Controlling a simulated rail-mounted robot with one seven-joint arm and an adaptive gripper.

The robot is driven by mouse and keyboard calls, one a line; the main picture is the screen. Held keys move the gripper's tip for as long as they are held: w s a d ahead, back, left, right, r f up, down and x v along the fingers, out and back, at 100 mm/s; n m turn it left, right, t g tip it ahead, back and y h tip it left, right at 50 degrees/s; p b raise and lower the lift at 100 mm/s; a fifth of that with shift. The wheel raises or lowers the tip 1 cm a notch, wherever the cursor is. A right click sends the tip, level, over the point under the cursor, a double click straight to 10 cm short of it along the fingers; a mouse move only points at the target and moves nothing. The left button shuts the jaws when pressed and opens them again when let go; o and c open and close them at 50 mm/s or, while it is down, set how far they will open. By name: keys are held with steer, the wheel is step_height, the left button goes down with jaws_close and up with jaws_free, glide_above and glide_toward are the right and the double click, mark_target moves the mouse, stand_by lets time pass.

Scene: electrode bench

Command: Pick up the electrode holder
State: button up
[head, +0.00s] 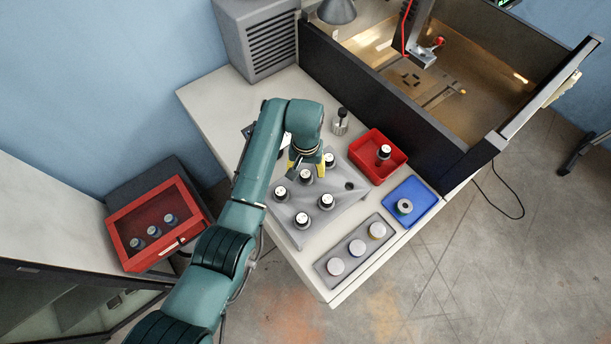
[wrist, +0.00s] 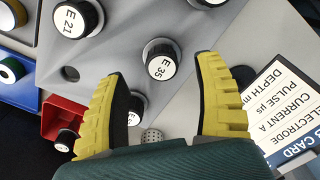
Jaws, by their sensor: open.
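Several electrode holders, black knobs with white labelled caps, stand upright in a grey rack (head: 340,208). In the wrist view, the holder marked E 35 (wrist: 160,62) appears between and just past my fingertips; it also shows in the head view (head: 305,176). The E 21 holder (wrist: 76,18) is at upper left, near an empty hole (wrist: 70,74). I see no contact with any holder.
A red tray (head: 367,144) with one holder and a blue tray (head: 424,191) with a spool-like piece lie right of the rack. A grey strip (head: 345,276) holds white-topped pieces in front. A job card (wrist: 285,108) and a metal knurled piece (head: 340,126) are near. A dark-walled machine tank (head: 380,100) rises behind.

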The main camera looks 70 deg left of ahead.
step_height(320, 180, down, 4)
steer(key=shift+a+r, duration=0.15)
steer(key=shift+r, duration=0.1)
jaws_close()
step_height(320, 180, up, 11)
step_height(320, 180, up, 14)
steer(key=p, duration=1.3)
glide_above(305, 173)
